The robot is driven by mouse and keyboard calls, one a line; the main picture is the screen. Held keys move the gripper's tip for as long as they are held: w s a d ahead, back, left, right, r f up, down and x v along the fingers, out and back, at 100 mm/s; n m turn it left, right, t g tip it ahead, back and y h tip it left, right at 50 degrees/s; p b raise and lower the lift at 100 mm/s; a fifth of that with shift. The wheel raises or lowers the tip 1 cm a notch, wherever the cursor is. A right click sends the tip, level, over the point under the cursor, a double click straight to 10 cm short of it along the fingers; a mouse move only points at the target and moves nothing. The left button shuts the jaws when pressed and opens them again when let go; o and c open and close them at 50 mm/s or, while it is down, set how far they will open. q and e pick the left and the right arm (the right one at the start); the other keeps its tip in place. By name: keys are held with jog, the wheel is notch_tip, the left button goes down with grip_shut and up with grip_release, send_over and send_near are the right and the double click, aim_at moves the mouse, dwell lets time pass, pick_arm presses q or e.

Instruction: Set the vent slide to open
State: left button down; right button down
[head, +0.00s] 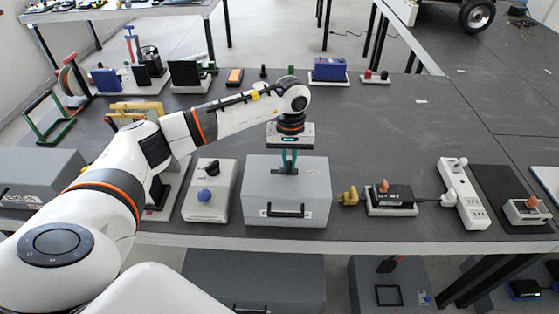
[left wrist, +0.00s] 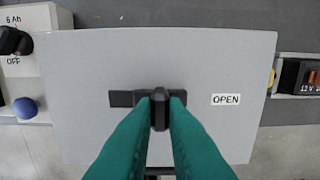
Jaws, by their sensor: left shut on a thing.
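The vent slide is a black knob (left wrist: 159,109) in a short dark slot (left wrist: 121,99) on the flat top of a grey box (left wrist: 75,70). In the left wrist view a white label reading OPEN (left wrist: 226,99) is to the right of the slot. The knob is right of the slot's middle, with more slot showing on its left. My left gripper (head: 289,163) reaches straight down onto the box top (head: 258,166). Its green fingers (left wrist: 160,98) are shut on the knob, one on each side. My right gripper is not in view.
A white box with a blue knob (head: 204,195) stands just left of the grey box. A yellow fitting (head: 348,196) and a black device on a plate (head: 391,199) are to its right. A black handle (head: 284,212) is on the grey box's front, near the table edge.

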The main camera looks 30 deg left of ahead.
pick_arm(q)
jog(key=shift+w+d, duration=0.55)
jog(key=shift+d, duration=0.3)
jog(key=shift+s+a, duration=0.1)
jog(key=c, duration=1.6)
grip_release()
jog(key=shift+o, duration=0.8)
jog(key=shift+d, duration=0.2)
jog(key=shift+a, duration=0.1)
